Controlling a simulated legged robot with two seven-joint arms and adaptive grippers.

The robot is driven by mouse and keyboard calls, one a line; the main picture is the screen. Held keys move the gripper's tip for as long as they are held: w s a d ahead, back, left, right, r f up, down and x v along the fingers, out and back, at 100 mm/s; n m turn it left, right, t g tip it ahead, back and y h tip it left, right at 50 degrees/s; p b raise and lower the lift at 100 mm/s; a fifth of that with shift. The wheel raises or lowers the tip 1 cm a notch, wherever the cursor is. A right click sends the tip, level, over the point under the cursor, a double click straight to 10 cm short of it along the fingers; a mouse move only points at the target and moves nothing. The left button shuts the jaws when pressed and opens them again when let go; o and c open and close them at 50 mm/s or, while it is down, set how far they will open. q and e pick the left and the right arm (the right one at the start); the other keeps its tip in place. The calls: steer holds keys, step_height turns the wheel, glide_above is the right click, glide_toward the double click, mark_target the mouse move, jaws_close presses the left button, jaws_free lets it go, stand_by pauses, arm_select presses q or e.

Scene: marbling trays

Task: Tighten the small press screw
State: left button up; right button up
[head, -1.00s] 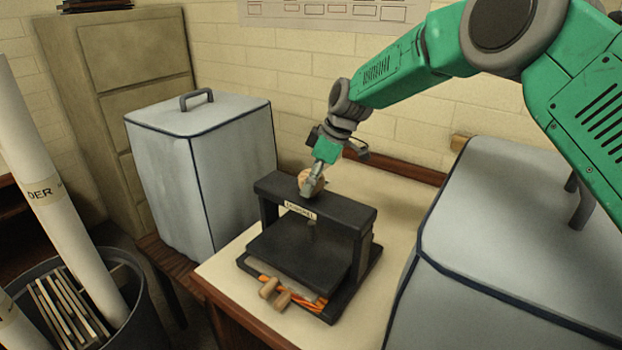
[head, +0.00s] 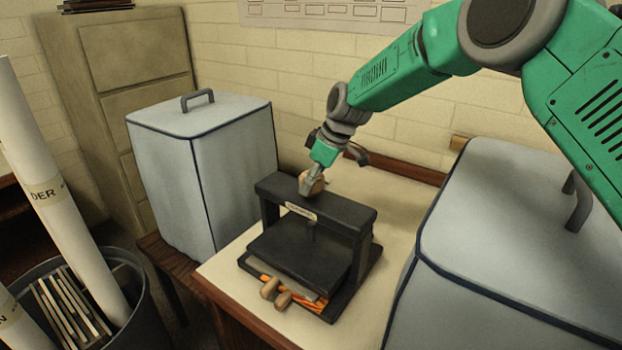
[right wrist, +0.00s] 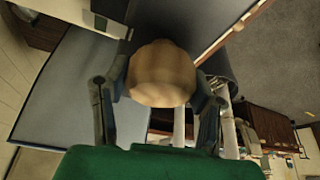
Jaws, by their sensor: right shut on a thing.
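The small black press (head: 300,255) stands on the pale table top, with a crossbar (head: 345,213) over a flat dark plate (head: 300,262). A round wooden knob (head: 318,185) tops the press screw at the middle of the crossbar. My right gripper (head: 311,187) comes down from above and is shut on this knob. In the right wrist view the knob (right wrist: 160,75) sits between the two fingers. The screw's shaft shows only faintly under the crossbar. My left gripper is not in view.
Large grey-blue covered boxes stand left (head: 200,165) and right (head: 530,220) of the press, close to my right arm. Wooden handles (head: 275,292) and orange material lie at the press's front. A bin (head: 140,320) with rolls is at lower left.

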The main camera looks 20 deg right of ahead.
steer(key=m+t+h+p, duration=0.1)
steer(key=m+p, duration=0.1)
steer(key=m, duration=0.3)
steer(key=shift+w+r+p, duration=0.15)
steer(key=shift+p, duration=0.15)
steer(key=shift+m+h, duration=0.3)
steer(key=o, duration=1.1)
steer(key=shift+o, duration=0.5)
